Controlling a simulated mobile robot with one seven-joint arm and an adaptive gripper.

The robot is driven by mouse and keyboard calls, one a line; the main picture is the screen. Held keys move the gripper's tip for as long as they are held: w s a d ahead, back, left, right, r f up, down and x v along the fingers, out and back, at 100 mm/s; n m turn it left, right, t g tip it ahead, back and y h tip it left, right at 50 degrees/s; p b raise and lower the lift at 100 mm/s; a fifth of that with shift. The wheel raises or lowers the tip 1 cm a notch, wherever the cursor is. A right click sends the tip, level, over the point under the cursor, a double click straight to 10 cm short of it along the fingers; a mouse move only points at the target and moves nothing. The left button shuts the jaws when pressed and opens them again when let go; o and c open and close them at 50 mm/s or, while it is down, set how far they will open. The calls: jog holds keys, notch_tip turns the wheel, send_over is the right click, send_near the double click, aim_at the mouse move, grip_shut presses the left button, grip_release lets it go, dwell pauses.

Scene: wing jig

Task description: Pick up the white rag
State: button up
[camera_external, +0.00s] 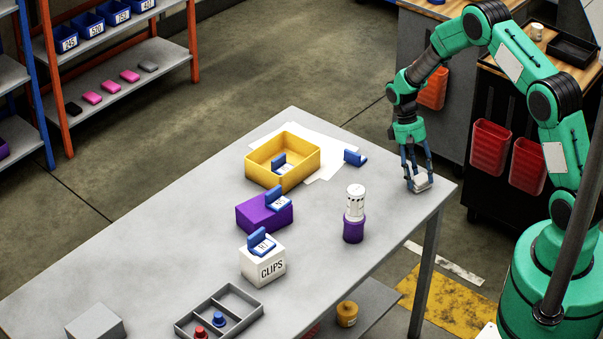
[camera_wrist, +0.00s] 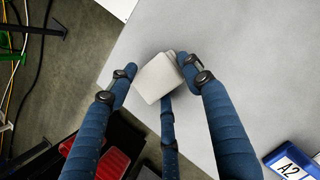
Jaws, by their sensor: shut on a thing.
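The white rag (camera_wrist: 158,79) is a small folded pale square in the wrist view, between the blue fingers of my gripper (camera_wrist: 160,84). In the external view my gripper (camera_external: 418,184) points down at the far right corner of the grey table (camera_external: 335,270). Its fingers are closed around the white rag (camera_external: 421,183), which shows low between the fingertips. The rag is at or just above the tabletop; I cannot tell whether it touches. Part of it is hidden by the fingers.
A blue clip block (camera_external: 354,158) lies left of my gripper. A white-and-purple canister (camera_external: 354,215) stands near the table edge. A yellow bin (camera_external: 282,160), purple box (camera_external: 264,211), white CLIPS box (camera_external: 262,260) and divided grey tray (camera_external: 219,311) stand farther left. Red bins (camera_external: 490,148) hang behind.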

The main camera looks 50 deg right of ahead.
aim_at(423, 181)
jog(key=shift+r, duration=0.9)
notch_tip(423, 181, up, 2)
jog(key=shift+s+r+p, duration=0.1)
jog(key=shift+p, duration=0.3)
jog(key=s+a, duration=0.2)
jog(key=s, duration=0.5)
jog(key=s+a+r+p, duration=0.1)
jog(key=s+a, duration=0.2)
jog(key=s, duration=0.5)
